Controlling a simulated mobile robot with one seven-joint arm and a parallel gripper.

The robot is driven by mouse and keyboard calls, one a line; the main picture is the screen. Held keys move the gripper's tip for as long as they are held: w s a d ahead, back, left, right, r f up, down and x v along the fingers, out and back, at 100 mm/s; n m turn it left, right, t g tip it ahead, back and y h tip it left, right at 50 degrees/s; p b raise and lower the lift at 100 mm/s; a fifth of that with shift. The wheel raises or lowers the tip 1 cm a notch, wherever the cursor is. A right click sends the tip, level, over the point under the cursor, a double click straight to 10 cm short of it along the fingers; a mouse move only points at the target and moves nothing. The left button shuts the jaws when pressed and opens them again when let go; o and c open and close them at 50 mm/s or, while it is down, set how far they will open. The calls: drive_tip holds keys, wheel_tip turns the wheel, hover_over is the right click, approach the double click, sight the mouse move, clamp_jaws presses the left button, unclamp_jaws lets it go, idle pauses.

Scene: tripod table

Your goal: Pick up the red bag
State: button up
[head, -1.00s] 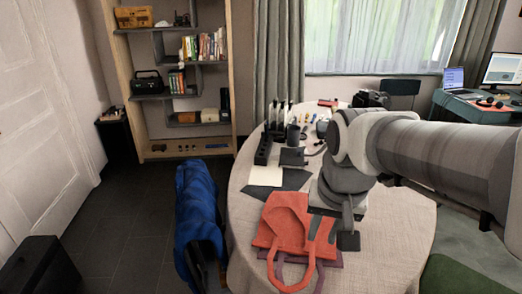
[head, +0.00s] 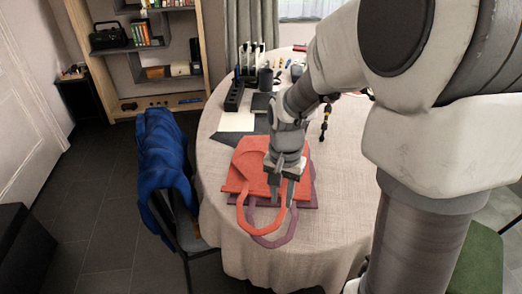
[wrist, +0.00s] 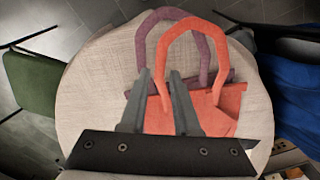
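The red bag (head: 245,165) lies flat on the round cloth-covered table (head: 345,220), its handle loop toward the near edge. A purple bag (head: 314,190) lies partly under it, with its own handle showing. My gripper (head: 283,198) points down over the red bag where the right leg of its handle meets the body. In the wrist view, my gripper's fingers (wrist: 160,76) are apart, with one leg of the red bag's handle (wrist: 208,38) running between them. I cannot tell whether the fingers touch the bag. The purple handle (wrist: 172,14) shows just behind the red one.
A chair with a blue jacket (head: 165,160) stands at the table's left edge. Dark organizers (head: 236,96), papers (head: 237,122) and small items fill the table's far part. A green chair seat (head: 475,262) is at the right. The table right of the bags is clear.

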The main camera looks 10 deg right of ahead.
sight(280, 216)
wheel_tip(280, 216, down, 9)
drive_tip(key=b, duration=0.2)
drive_tip(key=shift+w+f+b, duration=0.15)
drive_tip(key=shift+b, duration=0.25)
clamp_jaws()
